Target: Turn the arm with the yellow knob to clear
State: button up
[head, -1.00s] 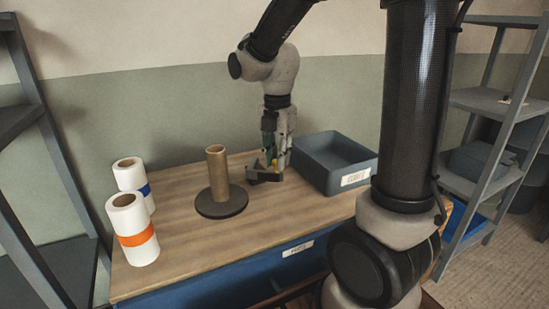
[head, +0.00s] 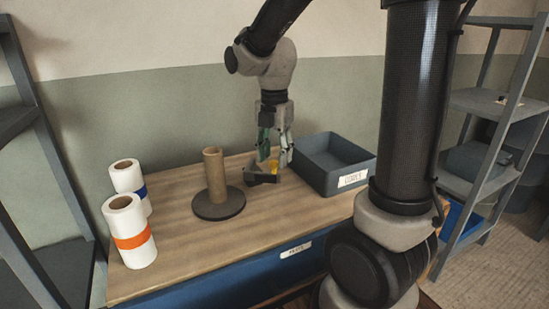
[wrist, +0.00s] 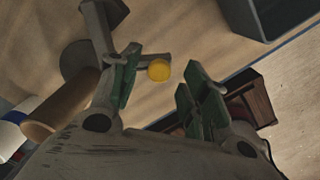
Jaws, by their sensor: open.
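The yellow knob (head: 272,167) shows just below my gripper's fingertips, on a small dark fixture on the wooden table. In the wrist view the yellow knob (wrist: 158,70) is round and lies between the two fingers, at the end of a short grey arm (wrist: 147,57). My gripper (head: 275,158) points down and is open, with green pads on its fingers. I cannot tell whether a finger touches the knob. Much of the dark fixture (head: 261,179) is visible beside the grey bin, partly behind the fingers.
A grey bin (head: 325,180) with a label stands just right of the fixture. A cardboard tube (head: 214,175) stands on a round dark base to the left. White rolls with orange (head: 133,241) and blue (head: 140,191) bands stand at the left edge. The table's front is clear.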

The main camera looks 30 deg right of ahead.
notch_tip(320, 180, up, 11)
jog(key=shift+f, duration=0.15)
dwell(0.5)
